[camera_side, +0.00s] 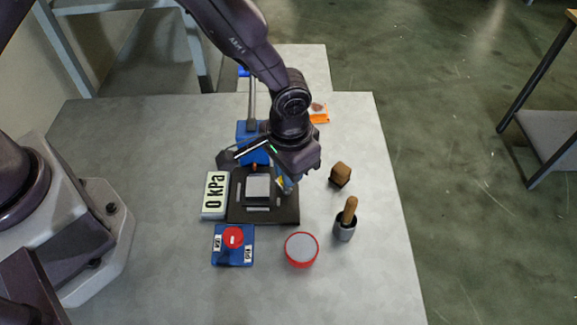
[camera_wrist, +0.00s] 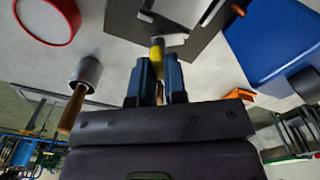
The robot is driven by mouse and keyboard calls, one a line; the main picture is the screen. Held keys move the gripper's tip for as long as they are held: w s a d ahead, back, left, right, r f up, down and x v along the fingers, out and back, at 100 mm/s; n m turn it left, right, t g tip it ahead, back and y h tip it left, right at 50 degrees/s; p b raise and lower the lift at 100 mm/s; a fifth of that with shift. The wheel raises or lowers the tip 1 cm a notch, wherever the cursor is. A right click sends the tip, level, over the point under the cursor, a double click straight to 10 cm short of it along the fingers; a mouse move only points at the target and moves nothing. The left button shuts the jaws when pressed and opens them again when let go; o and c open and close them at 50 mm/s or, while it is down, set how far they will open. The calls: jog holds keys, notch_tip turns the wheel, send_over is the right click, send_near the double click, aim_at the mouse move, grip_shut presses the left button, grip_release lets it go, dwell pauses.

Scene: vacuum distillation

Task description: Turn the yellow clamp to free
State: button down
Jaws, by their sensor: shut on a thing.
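The yellow clamp (camera_wrist: 156,54) shows in the wrist view as a short yellow piece with a grey end. It sits at the edge of a dark plate (camera_wrist: 190,45). My gripper (camera_wrist: 159,75) is shut on the clamp, with one blue-grey finger on each side of it. In the side view my gripper (camera_side: 288,182) reaches down at the right of the dark plate (camera_side: 262,216), and only a bit of yellow shows there. The arm hides most of the clamp from the side.
A pressure display (camera_side: 215,194) reads 0 kPa, left of the plate.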

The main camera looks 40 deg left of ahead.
jog(key=m, duration=0.7)
jog(key=shift+d, duration=0.15)
dwell(0.4)
jog(key=c, duration=1.2)
grip_release()
jog(key=shift+o, duration=0.2)
notch_tip(320, 180, up, 13)
